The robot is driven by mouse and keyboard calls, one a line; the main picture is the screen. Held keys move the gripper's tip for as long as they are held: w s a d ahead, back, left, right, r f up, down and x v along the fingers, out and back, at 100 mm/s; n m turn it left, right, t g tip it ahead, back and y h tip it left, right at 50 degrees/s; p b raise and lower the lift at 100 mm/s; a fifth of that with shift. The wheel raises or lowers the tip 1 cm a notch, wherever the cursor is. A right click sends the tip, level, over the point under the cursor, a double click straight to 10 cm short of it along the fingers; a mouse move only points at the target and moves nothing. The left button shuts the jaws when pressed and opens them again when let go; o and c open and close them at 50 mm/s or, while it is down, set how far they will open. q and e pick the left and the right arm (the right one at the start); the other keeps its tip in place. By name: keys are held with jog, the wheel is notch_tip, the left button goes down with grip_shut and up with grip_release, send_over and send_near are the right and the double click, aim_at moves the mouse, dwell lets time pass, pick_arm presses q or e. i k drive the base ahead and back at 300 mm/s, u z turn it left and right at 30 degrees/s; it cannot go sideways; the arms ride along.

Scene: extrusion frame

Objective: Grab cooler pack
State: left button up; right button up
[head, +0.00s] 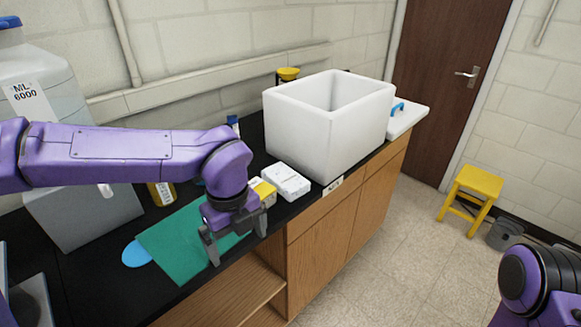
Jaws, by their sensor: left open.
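A white box-shaped pack (286,181) lies on the black counter in front of the large open white cooler box (320,143). I cannot tell for sure that it is the cooler pack. A yellow and white item (264,191) sits just left of it, partly hidden behind my left gripper. My left gripper (238,242) points down over the green mat near the counter's front edge. Its two fingers are apart with nothing seen between them. It is in front and to the left of the white pack. Only a part of my right arm shows at the lower right.
The green mat (178,254) lies on the counter with a light blue round piece (137,254) at its left. A grey machine (80,190) stands at the left. A white lid (407,121) with a blue handle lies behind the cooler box. A yellow stool (472,188) stands on the floor.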

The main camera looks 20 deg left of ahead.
aim_at(289, 184)
jog(key=i, duration=1.15)
